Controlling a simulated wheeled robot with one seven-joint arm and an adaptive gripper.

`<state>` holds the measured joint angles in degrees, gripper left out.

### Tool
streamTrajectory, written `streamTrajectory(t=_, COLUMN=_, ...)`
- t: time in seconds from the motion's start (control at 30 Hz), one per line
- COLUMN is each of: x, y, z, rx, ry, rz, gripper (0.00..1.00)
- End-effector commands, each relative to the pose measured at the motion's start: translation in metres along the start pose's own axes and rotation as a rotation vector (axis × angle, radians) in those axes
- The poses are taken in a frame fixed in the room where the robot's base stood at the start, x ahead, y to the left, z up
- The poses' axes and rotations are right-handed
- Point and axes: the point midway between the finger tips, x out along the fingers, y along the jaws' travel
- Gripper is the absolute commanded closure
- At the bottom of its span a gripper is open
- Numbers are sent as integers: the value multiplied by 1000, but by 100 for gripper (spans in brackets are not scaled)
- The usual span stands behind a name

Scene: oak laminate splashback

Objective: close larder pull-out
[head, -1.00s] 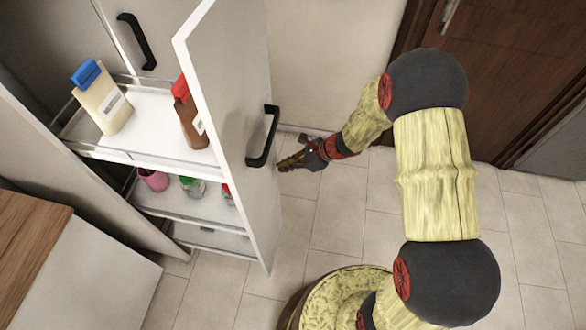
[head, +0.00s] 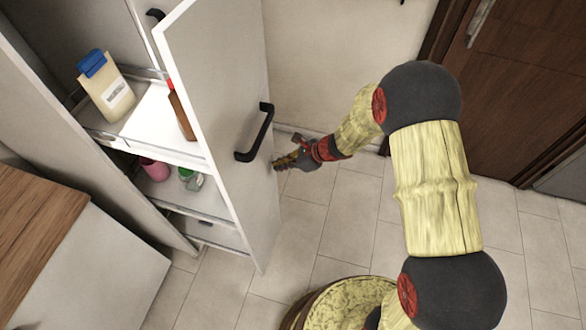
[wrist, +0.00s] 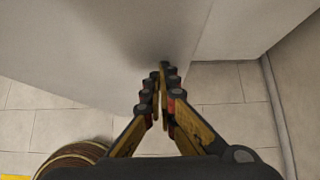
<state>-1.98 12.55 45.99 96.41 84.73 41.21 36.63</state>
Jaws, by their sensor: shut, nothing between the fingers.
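The larder pull-out stands partly out of its cabinet, with its tall white front panel (head: 215,75) facing my arm. A black bar handle (head: 261,137) is on that panel. The pull-out's upper shelf (head: 150,135) holds items, and a lower shelf shows below it. My gripper (head: 279,163) is shut and empty, with its fingertips at the panel face just below and right of the handle. In the wrist view the closed fingertips (wrist: 165,68) point at the white panel (wrist: 90,45); whether they touch it I cannot tell.
A cream bottle with a blue cap (head: 106,90) and a partly hidden brown bottle (head: 181,115) stand on the upper shelf. A pink cup (head: 154,170) and a green-white jar (head: 190,180) sit lower. A wood-topped counter (head: 30,225) is at left; tiled floor (head: 340,215) is open.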

Motion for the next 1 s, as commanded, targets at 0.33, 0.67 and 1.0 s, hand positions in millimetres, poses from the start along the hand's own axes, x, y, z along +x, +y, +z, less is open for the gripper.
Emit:
streamTrajectory(t=0.33, x=48, y=1, z=48, rx=-3, ry=-1, rz=3, gripper=100)
streamTrajectory(t=0.67, x=93, y=1, z=92, rx=-2, ry=0, rz=2, gripper=100)
streamTrajectory(t=1.0, x=138, y=1, z=139, rx=-3, ry=-1, rz=2, gripper=100)
